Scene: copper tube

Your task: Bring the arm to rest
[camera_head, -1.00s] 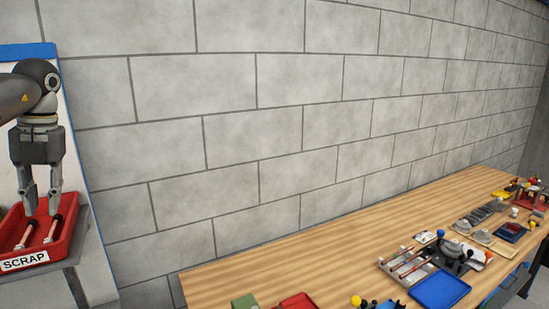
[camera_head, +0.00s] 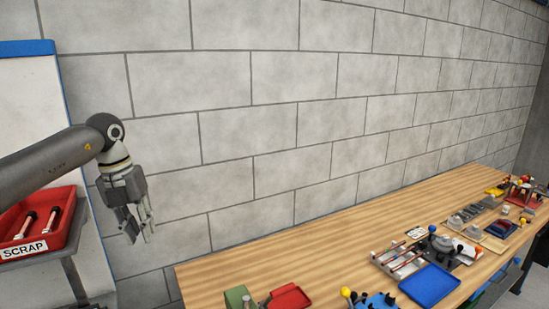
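My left gripper (camera_head: 140,226) hangs at the left of the head view, in front of the block wall. It points downward, to the right of the red scrap tray. Its fingers stand apart and nothing shows between them. My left arm (camera_head: 50,168) comes in from the left edge above the tray. My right gripper is not in view.
The red scrap tray (camera_head: 66,229) holds two copper tubes (camera_head: 49,219) with dark ends, on a grey stand.

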